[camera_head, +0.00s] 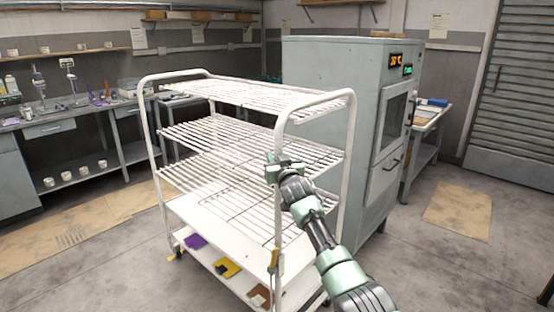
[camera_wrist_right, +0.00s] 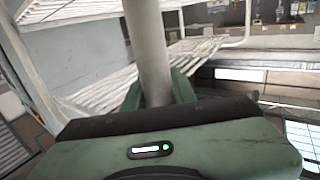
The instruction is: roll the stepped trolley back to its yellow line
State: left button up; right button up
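The stepped trolley (camera_head: 205,208) is a white tubular frame with several wire shelves, standing in the middle of the head view. My right gripper (camera_head: 276,168) is at its near right upright, at mid-height. In the right wrist view the pale upright (camera_wrist_right: 152,45) runs between the two green fingers (camera_wrist_right: 157,92), which press close on both sides, so the gripper looks shut on it. The trolley's lower deck holds a purple, a yellow and a brown piece. I see no yellow line on the floor. My left gripper is out of view.
A grey cabinet (camera_head: 325,75) with lit displays stands close behind the trolley on the right. A workbench (camera_head: 60,118) with bottles and cups runs along the left wall. A side table (camera_head: 424,150) stands beyond the cabinet. Floor is open at the left front and right.

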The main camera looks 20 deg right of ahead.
jog(key=o, duration=0.3)
jog(key=shift+w+a+r, duration=0.1)
jog(key=shift+w+a, duration=0.05)
jog(key=shift+w, duration=0.1)
jog(key=shift+s+f, duration=0.2)
jog(key=shift+s, duration=0.45)
jog(key=s+a+b, duration=0.1)
jog(key=s, duration=0.5)
jog(key=shift+s+a, duration=0.15)
jog(key=shift+a, duration=0.15)
